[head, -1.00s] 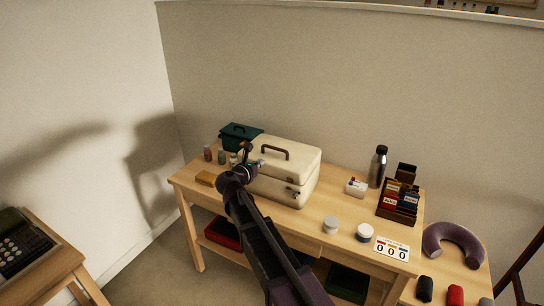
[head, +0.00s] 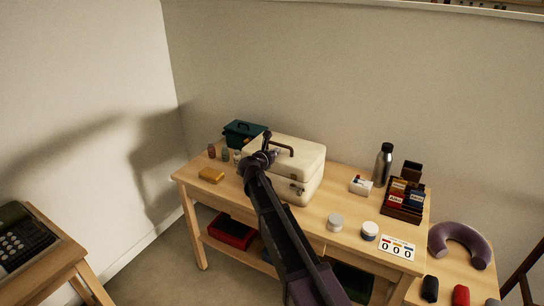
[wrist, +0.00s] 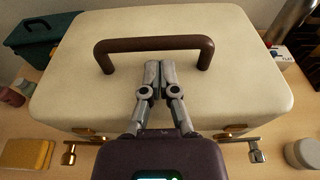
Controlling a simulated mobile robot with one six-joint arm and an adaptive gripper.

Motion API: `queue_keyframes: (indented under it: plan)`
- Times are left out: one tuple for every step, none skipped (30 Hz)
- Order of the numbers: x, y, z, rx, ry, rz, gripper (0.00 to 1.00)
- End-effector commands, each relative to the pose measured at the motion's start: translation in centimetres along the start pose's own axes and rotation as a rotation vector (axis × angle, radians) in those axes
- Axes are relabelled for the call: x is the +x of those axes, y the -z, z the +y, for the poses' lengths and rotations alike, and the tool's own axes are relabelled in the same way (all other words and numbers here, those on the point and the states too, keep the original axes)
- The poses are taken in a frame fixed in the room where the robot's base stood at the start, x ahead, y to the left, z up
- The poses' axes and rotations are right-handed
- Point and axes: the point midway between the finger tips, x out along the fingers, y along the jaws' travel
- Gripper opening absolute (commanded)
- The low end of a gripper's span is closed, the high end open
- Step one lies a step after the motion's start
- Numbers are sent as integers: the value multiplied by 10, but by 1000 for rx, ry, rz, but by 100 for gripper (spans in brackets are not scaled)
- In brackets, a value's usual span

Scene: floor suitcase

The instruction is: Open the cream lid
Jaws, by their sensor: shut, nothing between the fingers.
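The cream lid (head: 308,153) is down on its cream case (head: 310,188) on the wooden table. It also fills much of the wrist view (wrist: 235,85). A dark brown handle (wrist: 155,43) stands up from the lid. Brass latches, one at the left (wrist: 70,153) and one at the right (wrist: 255,153), jut from the front side; I cannot tell if they are released. My gripper (wrist: 153,68) is shut and empty over the lid, its fingertips just short of the handle. In the head view my gripper (head: 267,138) partly hides the lid's left part.
A dark green box (head: 243,132) stands behind left, with small jars and a yellow block (head: 211,175) at the left. The wall is close behind.

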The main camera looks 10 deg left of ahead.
Motion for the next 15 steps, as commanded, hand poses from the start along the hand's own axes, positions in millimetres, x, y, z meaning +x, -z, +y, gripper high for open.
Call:
queue_keyframes:
  plan:
    - [4,0,0,0,0,0,0]
    - [5,0,0,0,0,0,0]
    - [6,0,0,0,0,0,0]
    - [7,0,0,0,0,0,0]
    - [7,0,0,0,0,0,0]
    - [7,0,0,0,0,0,0]
    - [8,0,0,0,0,0,0]
    - [8,0,0,0,0,0,0]
    - [7,0,0,0,0,0,0]
    - [7,0,0,0,0,0,0]
    - [7,0,0,0,0,0,0]
    - [7,0,0,0,0,0,0]
    - [7,0,0,0,0,0,0]
    - [7,0,0,0,0,0,0]
    - [7,0,0,0,0,0,0]
